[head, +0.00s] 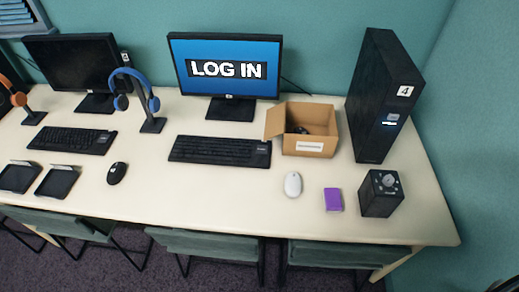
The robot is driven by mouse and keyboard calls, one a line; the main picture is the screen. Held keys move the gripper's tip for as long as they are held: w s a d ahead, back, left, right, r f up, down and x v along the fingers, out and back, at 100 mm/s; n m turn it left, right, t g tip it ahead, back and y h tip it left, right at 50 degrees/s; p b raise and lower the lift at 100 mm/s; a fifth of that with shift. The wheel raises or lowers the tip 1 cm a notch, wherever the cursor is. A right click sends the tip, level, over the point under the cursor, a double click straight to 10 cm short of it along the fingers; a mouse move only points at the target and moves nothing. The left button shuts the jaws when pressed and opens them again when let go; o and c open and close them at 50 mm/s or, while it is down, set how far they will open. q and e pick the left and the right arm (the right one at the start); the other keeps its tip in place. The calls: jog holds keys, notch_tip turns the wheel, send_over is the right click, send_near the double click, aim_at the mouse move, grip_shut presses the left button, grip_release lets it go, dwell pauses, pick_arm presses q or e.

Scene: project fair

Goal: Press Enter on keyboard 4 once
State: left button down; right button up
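A black keyboard (215,150) lies on the table in front of a lit monitor (205,55) that shows LOG IN on blue. A small label sits at the keyboard's right end, too small to read. A black computer tower (370,105) marked 4 stands to the right, with a small light on its front. A second black keyboard (70,140) lies to the left, in front of a dark monitor (75,62). Neither of my grippers is in the head view.
An open cardboard box (310,147) with dark contents stands right of the near keyboard. A white mouse (293,184), purple block (333,199), black cube (381,193) and black mouse (117,173) lie in front. A blue headset (130,85) hangs between the monitors. Chairs (205,245) line the front edge.

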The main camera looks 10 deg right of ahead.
jog(key=shift+d, duration=0.3)
